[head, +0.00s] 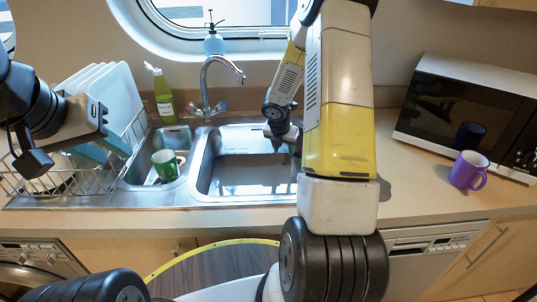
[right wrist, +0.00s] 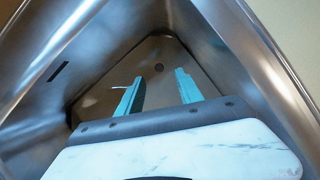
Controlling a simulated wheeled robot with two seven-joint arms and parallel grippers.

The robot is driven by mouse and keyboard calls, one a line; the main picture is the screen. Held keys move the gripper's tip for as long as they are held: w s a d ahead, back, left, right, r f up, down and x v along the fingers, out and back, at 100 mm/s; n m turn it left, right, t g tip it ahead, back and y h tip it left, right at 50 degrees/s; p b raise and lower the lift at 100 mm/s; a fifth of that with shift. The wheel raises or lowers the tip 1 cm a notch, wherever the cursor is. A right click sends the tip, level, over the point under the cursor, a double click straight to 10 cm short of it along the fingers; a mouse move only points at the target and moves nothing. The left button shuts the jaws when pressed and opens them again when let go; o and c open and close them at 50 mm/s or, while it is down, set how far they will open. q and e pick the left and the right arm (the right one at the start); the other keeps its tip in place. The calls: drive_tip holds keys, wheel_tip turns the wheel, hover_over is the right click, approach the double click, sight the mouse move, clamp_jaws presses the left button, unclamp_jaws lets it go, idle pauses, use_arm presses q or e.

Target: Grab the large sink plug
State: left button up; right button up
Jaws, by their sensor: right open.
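I cannot clearly make out the large sink plug in either view.
The dish rack (head: 107,182) holds white plates at the left. The tap (head: 205,85), a green bottle (head: 163,97) and a blue spray bottle (head: 213,44) are behind. A purple mug (head: 467,170) and microwave (head: 470,110) stand right.

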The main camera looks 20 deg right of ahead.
sight(284, 163)
drive_tip(key=shift+n, duration=0.4)
drive_tip(key=x, duration=0.9)
drive_tip(key=shift+s+a+f, duration=0.15)
drive_tip(key=shift+a+f, duration=0.1)
drive_tip(key=shift+a, duration=0.1)
drive_tip(key=shift+c, duration=0.2)
clamp_jaws()
